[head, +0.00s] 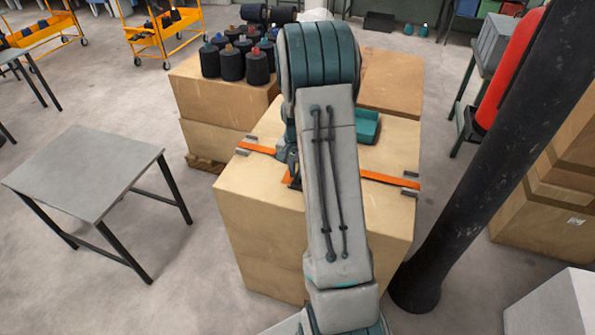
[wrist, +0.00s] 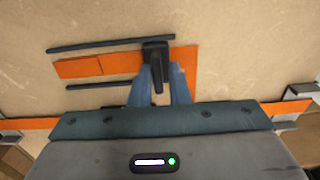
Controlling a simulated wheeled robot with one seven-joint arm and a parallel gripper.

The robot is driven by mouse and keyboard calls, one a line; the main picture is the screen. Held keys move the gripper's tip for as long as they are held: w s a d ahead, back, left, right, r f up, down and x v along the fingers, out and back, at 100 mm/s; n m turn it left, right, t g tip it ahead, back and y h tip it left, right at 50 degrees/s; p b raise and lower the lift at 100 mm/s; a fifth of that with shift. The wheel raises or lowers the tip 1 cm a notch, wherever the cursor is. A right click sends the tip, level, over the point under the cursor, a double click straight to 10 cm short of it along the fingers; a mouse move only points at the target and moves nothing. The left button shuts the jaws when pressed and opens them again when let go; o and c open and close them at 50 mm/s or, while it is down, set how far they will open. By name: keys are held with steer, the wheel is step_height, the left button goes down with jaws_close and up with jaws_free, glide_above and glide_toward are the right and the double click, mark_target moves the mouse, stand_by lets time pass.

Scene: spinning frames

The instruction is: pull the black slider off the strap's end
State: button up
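The black slider (wrist: 156,52) sits around a short flat orange strap (wrist: 80,68) on the box top in the wrist view. The strap shows on both sides of it, with a shorter bit to the right. A dark tongue of the slider points toward my gripper (wrist: 163,72). My gripper's two blue fingers stand apart, one on each side of this tongue. A gap shows at the right finger; contact on the left is unclear. In the head view my arm hides the slider, and only a bit of orange (head: 289,180) shows beside it.
Two thin dark bars (wrist: 110,44) flank the strap. A longer orange band (head: 390,180) crosses the cardboard box (head: 262,225), with grey clips at its edges. A teal tray (head: 367,127) is behind my arm. A dark column (head: 470,170) stands right; a grey table (head: 85,172) left.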

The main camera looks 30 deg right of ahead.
steer(key=shift+o, duration=0.9)
steer(key=shift+w+a, duration=0.15)
steer(key=shift+r, duration=0.25)
step_height(320, 180, up, 13)
steer(key=shift+r+b, duration=0.15)
steer(key=shift+b, duration=0.25)
steer(key=s+a+r+n+t, duration=0.1)
steer(key=s+a+r+n, duration=0.4)
steer(key=s+a, duration=0.45)
steer(key=s+a+n+t, duration=0.2)
steer(key=s+a+n, duration=0.2)
steer(key=s, duration=0.9)
steer(key=a, duration=0.3)
steer(key=shift+s+a+n, duration=0.3)
steer(key=shift+a, duration=0.1)
